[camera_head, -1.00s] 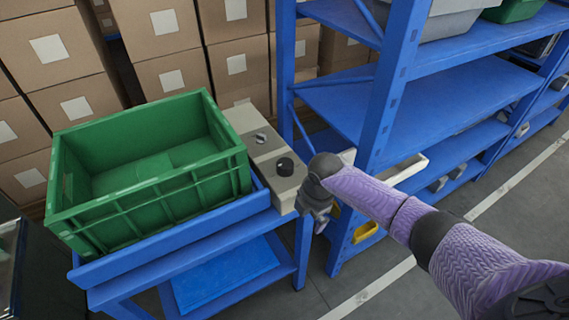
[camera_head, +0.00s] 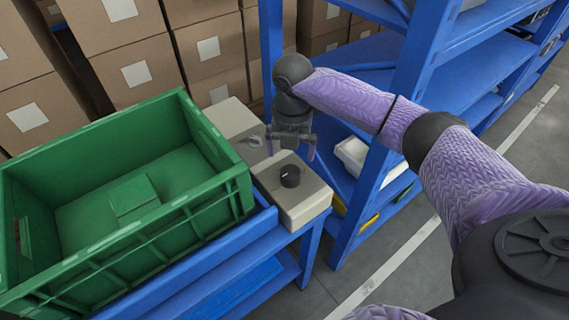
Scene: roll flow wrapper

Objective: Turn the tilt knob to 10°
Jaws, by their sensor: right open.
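The tilt knob is not labelled legibly; a black round knob (camera_head: 290,176) with a light pointer mark sits on top of a beige control box (camera_head: 305,204). Behind it, a smaller grey knob or switch (camera_head: 254,141) sits on another beige box (camera_head: 232,119). My right gripper (camera_head: 290,155) hangs down just behind and above the black knob, its fingers spread apart and empty. It does not visibly touch the knob. My left gripper is not in view.
A green crate (camera_head: 215,150) stands on a blue table (camera_head: 175,293) left of the control boxes. A blue shelf rack (camera_head: 389,120) stands close on the right, beside my right arm. Stacked cartons (camera_head: 140,72) fill the back.

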